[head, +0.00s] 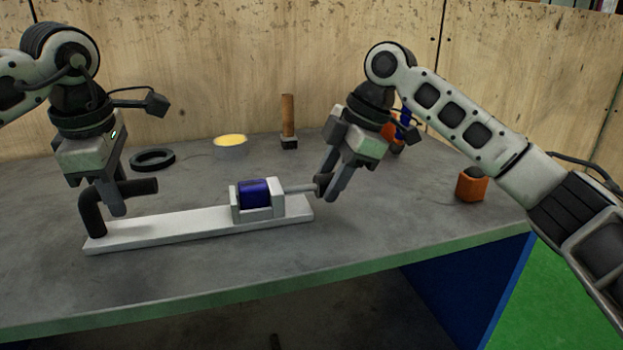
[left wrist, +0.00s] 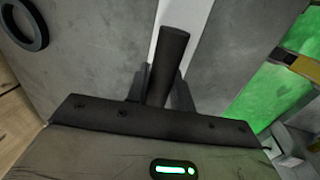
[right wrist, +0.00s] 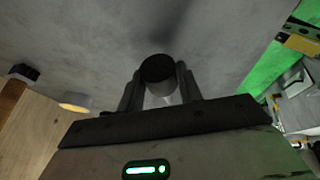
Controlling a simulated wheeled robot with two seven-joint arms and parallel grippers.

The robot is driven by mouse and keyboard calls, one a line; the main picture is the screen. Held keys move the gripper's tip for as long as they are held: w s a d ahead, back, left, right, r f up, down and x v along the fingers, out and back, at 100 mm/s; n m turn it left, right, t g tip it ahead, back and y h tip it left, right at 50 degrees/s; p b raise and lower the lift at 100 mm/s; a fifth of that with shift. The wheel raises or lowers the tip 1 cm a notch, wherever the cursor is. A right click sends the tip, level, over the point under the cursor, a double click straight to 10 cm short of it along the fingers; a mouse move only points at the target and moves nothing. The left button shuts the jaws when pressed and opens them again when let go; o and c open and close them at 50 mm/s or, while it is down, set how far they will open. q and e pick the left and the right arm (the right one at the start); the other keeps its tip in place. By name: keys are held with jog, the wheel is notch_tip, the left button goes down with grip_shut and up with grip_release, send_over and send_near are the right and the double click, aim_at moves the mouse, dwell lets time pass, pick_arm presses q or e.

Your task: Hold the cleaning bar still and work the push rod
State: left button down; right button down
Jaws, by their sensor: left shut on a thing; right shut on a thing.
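The cleaning bar (head: 175,224) is a long white flat piece on the grey table, with a bent black handle (head: 92,214) at its left end. A blue cylinder (head: 255,193) sits in a white holder near its right end. The push rod (head: 299,189) sticks out to the right of the holder and ends in a dark knob (right wrist: 157,69). My left gripper (head: 112,203) is shut on the black handle, which also shows between its fingers in the left wrist view (left wrist: 167,66). My right gripper (head: 330,188) is shut on the push rod at its knob end.
Behind the bar are a black ring (head: 152,159), a round tin with a yellow top (head: 230,146) and an upright wooden-handled tool (head: 288,120). An orange block (head: 471,186) stands at the right. The table's front edge (head: 250,276) is clear.

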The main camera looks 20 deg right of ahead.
pick_arm(q)
jog(key=shift+a, duration=0.1)
pick_arm(e)
jog(key=shift+d, duration=0.4)
jog(key=c, duration=0.9)
grip_release()
jog(key=shift+a, duration=0.1)
jog(key=shift+r, duration=0.1)
jog(key=v, duration=1.2)
pick_arm(q)
jog(key=c, duration=1.1)
grip_release()
jog(key=shift+c, duration=0.2)
